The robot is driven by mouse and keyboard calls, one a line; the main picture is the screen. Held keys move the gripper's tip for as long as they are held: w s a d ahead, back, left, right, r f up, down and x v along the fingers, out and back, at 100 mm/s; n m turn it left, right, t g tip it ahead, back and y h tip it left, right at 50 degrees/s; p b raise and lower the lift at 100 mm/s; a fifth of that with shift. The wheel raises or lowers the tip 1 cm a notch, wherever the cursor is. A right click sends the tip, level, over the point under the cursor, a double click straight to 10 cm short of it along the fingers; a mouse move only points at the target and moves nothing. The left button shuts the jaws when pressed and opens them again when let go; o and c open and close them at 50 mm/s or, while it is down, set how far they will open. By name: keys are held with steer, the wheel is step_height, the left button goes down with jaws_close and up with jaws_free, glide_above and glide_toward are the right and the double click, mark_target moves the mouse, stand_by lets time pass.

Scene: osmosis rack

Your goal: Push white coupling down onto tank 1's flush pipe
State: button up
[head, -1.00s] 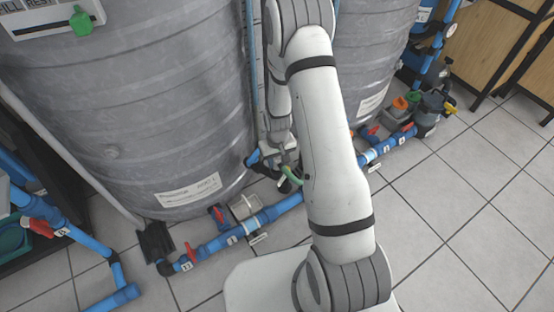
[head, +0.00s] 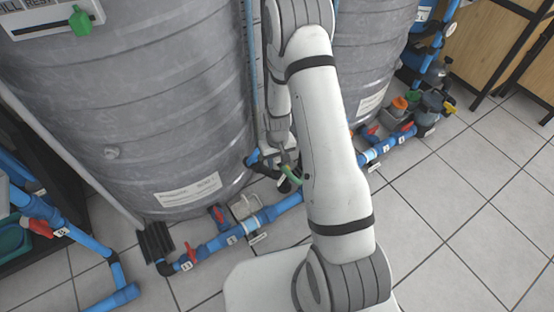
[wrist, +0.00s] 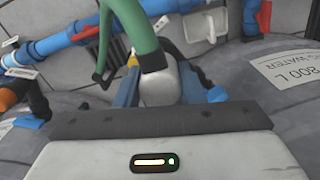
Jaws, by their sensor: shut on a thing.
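My gripper (wrist: 158,78) is shut around a whitish, rounded piece (wrist: 160,88) that looks like the white coupling. A green hose (wrist: 126,30) with a black collar runs into or passes just in front of it; I cannot tell which. In the head view, my gripper (head: 284,163) is low between the two grey tanks, partly behind my arm, with the green hose (head: 291,175) beside it. The large left tank (head: 130,110) has a white label near its foot. I cannot single out tank 1's flush pipe or see whether the coupling touches it.
A blue pipe (head: 240,231) with red valve handles runs along the floor before the tanks. The second tank (head: 365,70) is close behind my arm. The tiled floor at right is clear.

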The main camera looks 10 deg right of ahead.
steer(key=shift+f+b, duration=0.3)
steer(key=shift+f, duration=0.1)
steer(key=o, duration=1)
steer(key=shift+r, duration=0.1)
step_height(320, 180, up, 8)
steer(key=p, duration=0.3)
steer(key=shift+f, duration=0.2)
